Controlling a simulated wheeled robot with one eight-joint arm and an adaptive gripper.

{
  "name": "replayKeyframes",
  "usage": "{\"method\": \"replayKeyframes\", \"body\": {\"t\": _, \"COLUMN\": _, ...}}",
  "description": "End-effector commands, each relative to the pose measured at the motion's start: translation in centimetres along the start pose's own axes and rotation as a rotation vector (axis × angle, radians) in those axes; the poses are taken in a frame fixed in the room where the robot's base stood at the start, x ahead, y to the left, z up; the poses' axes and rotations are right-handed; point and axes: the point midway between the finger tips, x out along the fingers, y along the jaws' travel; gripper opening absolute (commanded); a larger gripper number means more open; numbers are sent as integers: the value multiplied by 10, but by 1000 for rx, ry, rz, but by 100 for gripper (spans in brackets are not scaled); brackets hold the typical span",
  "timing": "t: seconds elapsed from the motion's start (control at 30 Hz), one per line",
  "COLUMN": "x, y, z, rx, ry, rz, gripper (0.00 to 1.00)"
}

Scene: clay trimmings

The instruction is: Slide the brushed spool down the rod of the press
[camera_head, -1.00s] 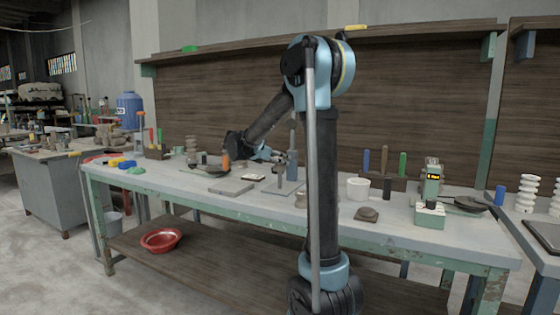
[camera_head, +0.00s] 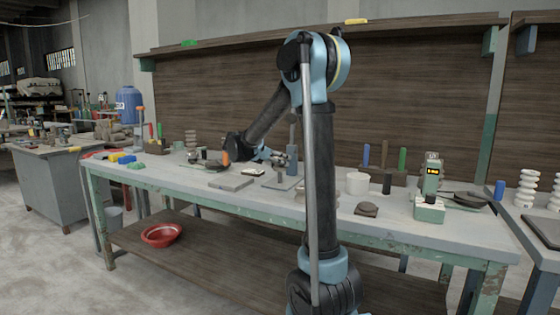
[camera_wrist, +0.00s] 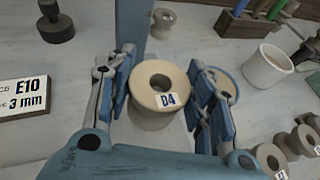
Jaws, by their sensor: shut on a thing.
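My gripper (camera_wrist: 162,100) is shut on a cream spool (camera_wrist: 152,117) marked D4. The fingers stand on either side of it, and its top flange and dark hole face the wrist camera. No rod shows through the hole. In the head view my gripper (camera_head: 272,156) is above the bench, over a flat grey base plate (camera_head: 290,184) with a short upright rod (camera_head: 280,175), apparently the press. A blue-grey upright post (camera_head: 293,145) stands just behind; a blue bar (camera_wrist: 132,25) also shows beyond the spool in the wrist view. The spool's underside and the rod's tip are hidden.
A white cup (camera_wrist: 268,68) and a tool rack (camera_wrist: 245,22) stand to the right. More spools (camera_wrist: 300,140) lie at the lower right, one (camera_wrist: 163,20) at the back. A card reading E10 (camera_wrist: 22,97) and a dark knobbed weight (camera_wrist: 55,22) are left.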

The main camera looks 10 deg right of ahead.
Motion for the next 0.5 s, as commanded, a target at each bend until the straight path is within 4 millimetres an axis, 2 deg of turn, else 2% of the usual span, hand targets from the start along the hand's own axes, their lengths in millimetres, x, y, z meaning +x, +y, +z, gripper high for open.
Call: {"method": "replayKeyframes", "body": {"t": 0.5, "x": 5, "y": 0, "z": -12, "rx": 0, "ry": 0, "rz": 0, "gripper": 17}}
